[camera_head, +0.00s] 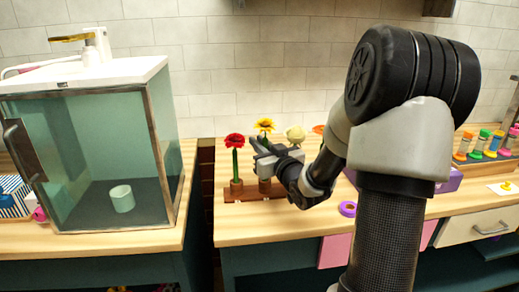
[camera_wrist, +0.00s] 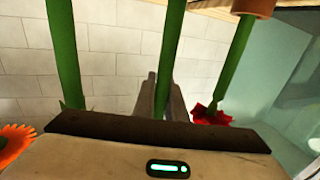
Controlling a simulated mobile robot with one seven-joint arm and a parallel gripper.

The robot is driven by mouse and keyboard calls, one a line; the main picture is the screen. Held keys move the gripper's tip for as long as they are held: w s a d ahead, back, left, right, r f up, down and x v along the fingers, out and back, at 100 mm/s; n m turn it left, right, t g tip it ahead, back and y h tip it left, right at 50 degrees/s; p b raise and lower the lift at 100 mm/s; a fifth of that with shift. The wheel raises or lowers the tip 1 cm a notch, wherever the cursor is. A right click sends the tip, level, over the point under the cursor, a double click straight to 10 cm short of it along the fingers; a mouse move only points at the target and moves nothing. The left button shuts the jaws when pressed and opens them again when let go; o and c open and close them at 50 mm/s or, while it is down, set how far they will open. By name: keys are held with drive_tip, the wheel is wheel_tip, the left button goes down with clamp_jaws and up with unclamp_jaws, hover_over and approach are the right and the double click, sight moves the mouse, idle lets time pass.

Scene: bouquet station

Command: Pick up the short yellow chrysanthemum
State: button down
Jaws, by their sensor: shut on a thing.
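The yellow chrysanthemum (camera_head: 264,125) stands upright in the head view, second from the left in a row of flowers. My gripper (camera_head: 262,152) is at its stem, just below the bloom. The wrist view looks upside down; there my gripper (camera_wrist: 160,97) is shut on a green stem (camera_wrist: 170,45) that runs between the fingers. The yellow bloom is hidden behind my gripper's body in that view. The stem points down toward a brown socket (camera_head: 265,186) in the wooden rack (camera_head: 245,198); whether it is still seated there I cannot tell.
A red flower (camera_head: 234,142) stands close left, a cream flower (camera_head: 296,134) close right, and an orange one (camera_head: 318,129) partly behind my arm. A glass-fronted cabinet (camera_head: 110,150) holding a pale cup (camera_head: 122,198) stands left. A purple tape roll (camera_head: 347,209) lies on the counter.

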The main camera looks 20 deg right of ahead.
wheel_tip(320, 180, up, 22)
drive_tip(key=p, duration=0.9)
drive_tip(key=shift+a, duration=0.1)
